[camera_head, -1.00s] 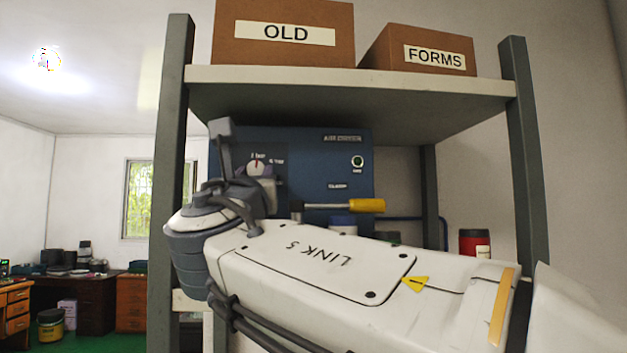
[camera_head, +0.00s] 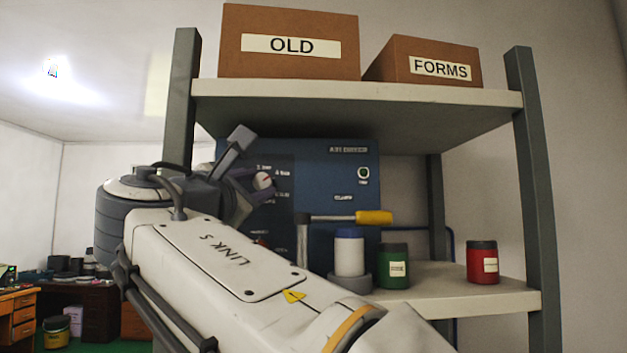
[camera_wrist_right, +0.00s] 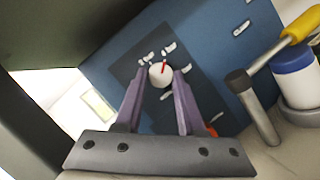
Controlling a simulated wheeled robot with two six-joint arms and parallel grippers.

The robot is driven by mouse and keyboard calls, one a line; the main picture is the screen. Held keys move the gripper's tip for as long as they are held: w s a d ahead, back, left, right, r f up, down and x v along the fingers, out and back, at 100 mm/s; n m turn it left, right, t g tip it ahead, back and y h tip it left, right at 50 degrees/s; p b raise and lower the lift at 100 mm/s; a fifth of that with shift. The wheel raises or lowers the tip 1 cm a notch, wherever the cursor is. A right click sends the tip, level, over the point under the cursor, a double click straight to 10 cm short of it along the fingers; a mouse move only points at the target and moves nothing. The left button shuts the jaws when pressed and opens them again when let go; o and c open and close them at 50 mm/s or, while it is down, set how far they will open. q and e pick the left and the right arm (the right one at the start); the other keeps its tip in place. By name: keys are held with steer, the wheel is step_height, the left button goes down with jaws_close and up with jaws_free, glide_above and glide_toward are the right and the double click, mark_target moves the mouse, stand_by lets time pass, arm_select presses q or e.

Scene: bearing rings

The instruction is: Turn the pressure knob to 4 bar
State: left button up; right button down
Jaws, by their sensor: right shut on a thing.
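The pressure knob (camera_head: 263,181) is a small pale round dial with a red pointer line, on a dark plate of the blue panel (camera_head: 335,180). In the right wrist view the knob (camera_wrist_right: 160,75) sits between the purple-grey fingertips of my right gripper (camera_wrist_right: 161,80), which is shut on it. The red line there points up and slightly right. In the head view my right gripper (camera_head: 254,183) reaches the knob from the left and covers part of the plate. My left gripper is not in view.
A yellow-handled lever (camera_head: 373,217) sticks out right of the plate. A white bottle with a blue cap (camera_head: 349,255), a green jar (camera_head: 394,268) and a red jar (camera_head: 482,263) stand on the shelf (camera_head: 440,284). The upper shelf (camera_head: 360,95) overhangs the panel.

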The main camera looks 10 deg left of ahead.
steer(key=shift+m, duration=0.7)
steer(key=c, duration=0.5)
jaws_free()
steer(key=shift+s+f, duration=0.15)
steer(key=shift+s, duration=0.2)
steer(key=b+v, duration=0.4)
steer(key=v, duration=0.5)
steer(key=shift+s+a, duration=0.1)
steer(key=shift+s, duration=0.3)
